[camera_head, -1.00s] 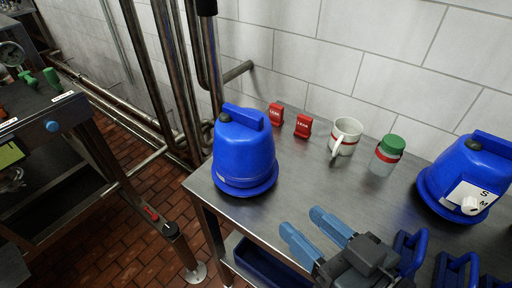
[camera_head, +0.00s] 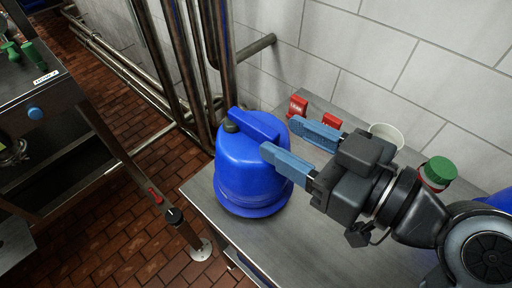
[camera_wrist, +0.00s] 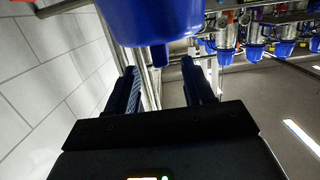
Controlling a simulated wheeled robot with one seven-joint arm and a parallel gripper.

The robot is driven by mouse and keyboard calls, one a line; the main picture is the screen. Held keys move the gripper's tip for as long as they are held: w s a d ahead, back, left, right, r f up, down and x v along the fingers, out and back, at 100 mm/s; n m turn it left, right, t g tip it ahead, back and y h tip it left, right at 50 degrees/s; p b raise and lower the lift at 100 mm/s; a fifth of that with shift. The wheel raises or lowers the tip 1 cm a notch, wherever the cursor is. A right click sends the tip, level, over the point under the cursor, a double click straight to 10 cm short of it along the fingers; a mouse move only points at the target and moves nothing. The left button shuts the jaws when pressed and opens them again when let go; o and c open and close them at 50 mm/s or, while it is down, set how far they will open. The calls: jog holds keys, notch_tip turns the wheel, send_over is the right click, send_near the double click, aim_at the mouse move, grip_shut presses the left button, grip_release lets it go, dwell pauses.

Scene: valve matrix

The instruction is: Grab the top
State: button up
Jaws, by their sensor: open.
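A blue top (camera_head: 245,165) with a bar handle (camera_head: 254,125) stands upright at the left end of the metal table. My gripper (camera_head: 278,135) is open, to the right of the handle and level with it. Its two light-blue fingers point toward the handle, one on the near side and one on the far side. In the wrist view the blue top (camera_wrist: 155,20) is at the upper edge, and its handle (camera_wrist: 159,55) shows end-on between my open fingers (camera_wrist: 159,68). I cannot tell whether a finger touches it.
Red tags (camera_head: 298,106) stand behind the fingers by the tiled wall. A white mug (camera_head: 388,133) and a green-lidded jar (camera_head: 439,171) are partly hidden behind my arm. Vertical pipes (camera_head: 205,60) rise behind the table. The table's left edge (camera_head: 205,215) is close to the blue top.

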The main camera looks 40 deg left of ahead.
aim_at(253, 121)
jog(key=shift+w+a+f+p, duration=0.1)
jog(key=shift+a+f+p, duration=0.2)
jog(key=shift+a, duration=0.85)
jog(key=shift+s+a+f+p, duration=0.15)
jog(key=shift+a+p, duration=0.2)
jog(key=shift+a, duration=0.8)
jog(key=shift+w+a+f+p, duration=0.2)
jog(key=shift+a+p, duration=0.15)
jog(key=shift+a, duration=0.8)
grip_shut()
